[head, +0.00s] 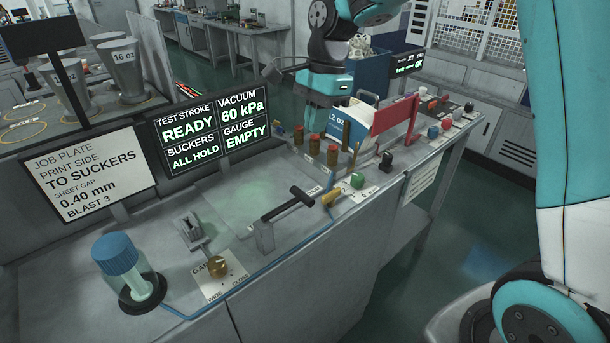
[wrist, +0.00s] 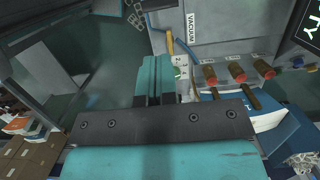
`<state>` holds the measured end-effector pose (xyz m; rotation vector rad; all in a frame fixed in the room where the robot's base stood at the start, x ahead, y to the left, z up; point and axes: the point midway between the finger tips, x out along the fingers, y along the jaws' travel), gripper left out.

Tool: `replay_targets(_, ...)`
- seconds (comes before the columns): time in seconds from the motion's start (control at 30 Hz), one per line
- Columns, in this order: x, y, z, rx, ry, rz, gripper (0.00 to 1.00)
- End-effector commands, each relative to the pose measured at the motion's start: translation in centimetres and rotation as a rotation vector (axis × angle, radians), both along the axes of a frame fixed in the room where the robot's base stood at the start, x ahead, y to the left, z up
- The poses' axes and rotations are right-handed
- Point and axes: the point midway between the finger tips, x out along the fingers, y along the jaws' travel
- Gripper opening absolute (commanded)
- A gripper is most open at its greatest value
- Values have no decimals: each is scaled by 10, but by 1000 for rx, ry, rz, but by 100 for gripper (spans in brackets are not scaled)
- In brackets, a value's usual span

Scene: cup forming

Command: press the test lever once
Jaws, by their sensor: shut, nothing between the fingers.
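On the bench in the head view, a black T-shaped bar handle (head: 290,204) stands on a grey bracket. Beside it to the right is a small lever with a yellow handle (head: 332,197); a yellow handle also shows in the wrist view (wrist: 170,42) by a VACUUM label. I cannot read a label that says which one is the test lever. My gripper (head: 322,112) is in the upper middle of the head view, above the far part of the bench and apart from both handles. In the wrist view its teal fingers (wrist: 154,62) are together and hold nothing.
Several red-brown knobs (head: 314,145) stand near my gripper; they also show in the wrist view (wrist: 236,72). A red upright frame (head: 393,114) stands right of them. The display (head: 210,130) reads TEST STROKE READY, SUCKERS ALL HOLD, GAUGE EMPTY. A blue-capped jar (head: 120,265) stands at left.

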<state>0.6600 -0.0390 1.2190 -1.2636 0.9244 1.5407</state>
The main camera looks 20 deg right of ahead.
Motion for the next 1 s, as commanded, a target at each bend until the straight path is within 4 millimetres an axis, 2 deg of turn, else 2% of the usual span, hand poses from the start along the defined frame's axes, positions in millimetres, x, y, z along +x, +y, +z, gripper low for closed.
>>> replay_targets(0.2,-1,1,-3,1,0,3,0)
replay_targets(0.33,-1,4,-14,1,3,3,0)
replay_targets(0.8,-8,21,-104,0,4,6,0)
replay_targets(1.0,-9,25,-129,1,1,4,0)
